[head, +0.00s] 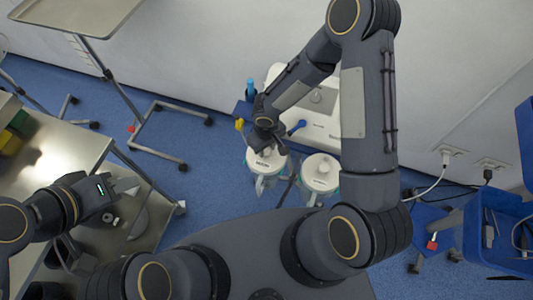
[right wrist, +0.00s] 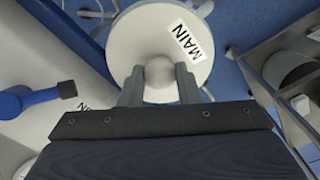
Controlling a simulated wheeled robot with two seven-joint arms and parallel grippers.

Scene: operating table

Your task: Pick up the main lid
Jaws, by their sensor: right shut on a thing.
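The main lid (right wrist: 135,35) is a round off-white disc with a "MAIN" label and a round knob (right wrist: 159,82) on top. In the head view the main lid (head: 265,163) is over the left one of two white canisters. My right gripper (right wrist: 160,76) is shut on the knob, one finger on each side. In the head view my right gripper (head: 266,143) comes down from above and partly hides the lid. I cannot tell whether the lid is lifted off its canister. My left gripper (head: 127,187) is over the steel table at left, and its jaw opening is unclear.
A second lidded canister (head: 320,172) stands close to the right. A white machine (head: 322,105) with a blue knob is behind them. A steel table (head: 75,145) is at left, and a blue bin (head: 500,225) is at right.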

